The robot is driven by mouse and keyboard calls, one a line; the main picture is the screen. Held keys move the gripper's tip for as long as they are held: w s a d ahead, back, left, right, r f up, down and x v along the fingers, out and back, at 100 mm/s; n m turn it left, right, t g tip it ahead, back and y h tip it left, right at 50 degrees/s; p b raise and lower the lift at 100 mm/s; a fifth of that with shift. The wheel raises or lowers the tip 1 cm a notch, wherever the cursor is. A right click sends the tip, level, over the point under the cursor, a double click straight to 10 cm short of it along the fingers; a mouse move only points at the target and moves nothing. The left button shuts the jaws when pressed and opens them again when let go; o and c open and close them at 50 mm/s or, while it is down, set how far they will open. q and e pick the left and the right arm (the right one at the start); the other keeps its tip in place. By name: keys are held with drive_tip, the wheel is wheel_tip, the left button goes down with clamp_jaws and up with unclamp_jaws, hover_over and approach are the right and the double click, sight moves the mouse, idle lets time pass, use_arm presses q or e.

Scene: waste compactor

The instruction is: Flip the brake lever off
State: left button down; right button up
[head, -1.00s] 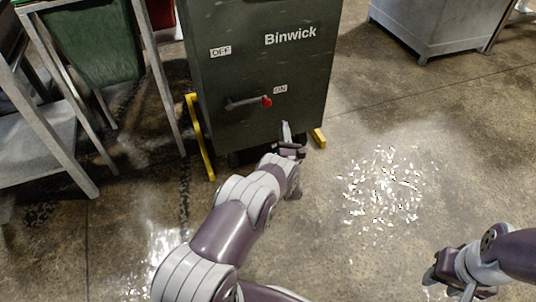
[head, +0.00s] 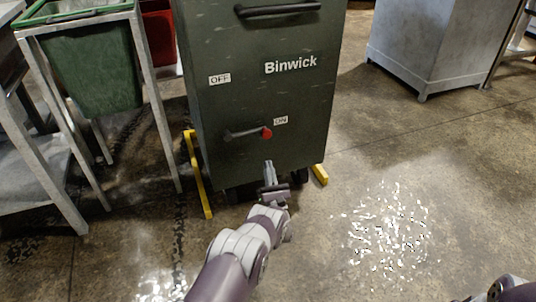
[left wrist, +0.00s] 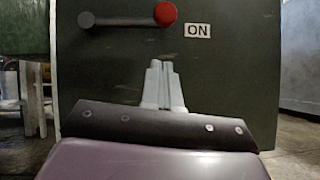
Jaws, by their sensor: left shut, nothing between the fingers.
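The brake lever (head: 247,132) is a dark bar with a red knob (head: 267,133) on the front of the dark green Binwick compactor (head: 290,95). It lies about level, pivot at left and knob at right beside the ON label (head: 281,120). The OFF label (head: 220,79) is higher, to the left. In the left wrist view the lever (left wrist: 125,20) and red knob (left wrist: 165,13) show at the top. My left gripper (head: 268,163) is shut and empty, below the knob and apart from it. It also shows in the left wrist view (left wrist: 160,66). My right gripper's fingers are not visible.
Yellow feet (head: 198,175) stick out at the compactor's base. A green bin (head: 97,75) in a metal frame stands at left, beside a grey table (head: 40,172). A grey metal cabinet (head: 425,50) stands at back right. The floor at right is open.

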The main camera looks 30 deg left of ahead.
use_arm(q)
wheel_tip(320, 180, up, 6)
drive_tip(key=w+a+b, duration=0.1)
drive_tip(key=w, duration=0.1)
drive_tip(key=shift+w+a+f+b, duration=0.2)
drive_tip(key=shift+w+a+b, duration=0.1)
drive_tip(key=shift+a, duration=0.05)
drive_tip(key=shift+d, duration=0.1)
